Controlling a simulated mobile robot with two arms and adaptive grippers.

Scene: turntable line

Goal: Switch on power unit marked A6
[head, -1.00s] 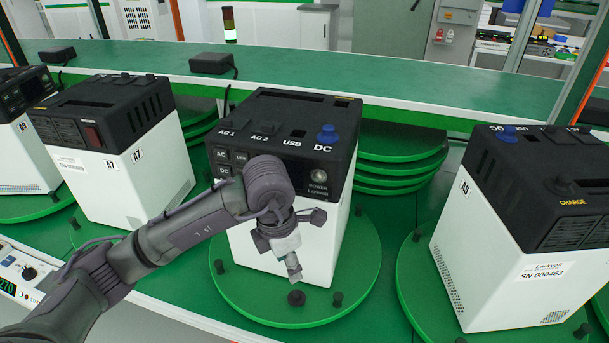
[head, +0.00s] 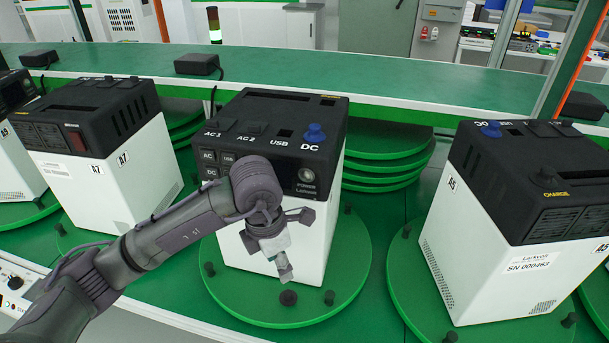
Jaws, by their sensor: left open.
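A white power unit with a black top (head: 318,225) stands in the middle on a round green turntable (head: 345,285). I see no A6 mark on it; my arm hides part of its front. It sits between a unit marked A7 (head: 130,185) on the left and a unit marked A5 (head: 480,240) on the right. Its front panel has a round silver button (head: 306,175) labelled POWER, just right of my wrist. My left gripper (head: 285,270) is open and empty, pointing down in front of the unit's lower white face. My right gripper is not in view.
A green shelf (head: 400,95) runs behind the units, with a black box (head: 197,64) on it. Short black pegs (head: 288,298) stand on the turntable. The A5 unit's turntable (head: 410,285) lies close on the right. Another unit is cut off at the far left.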

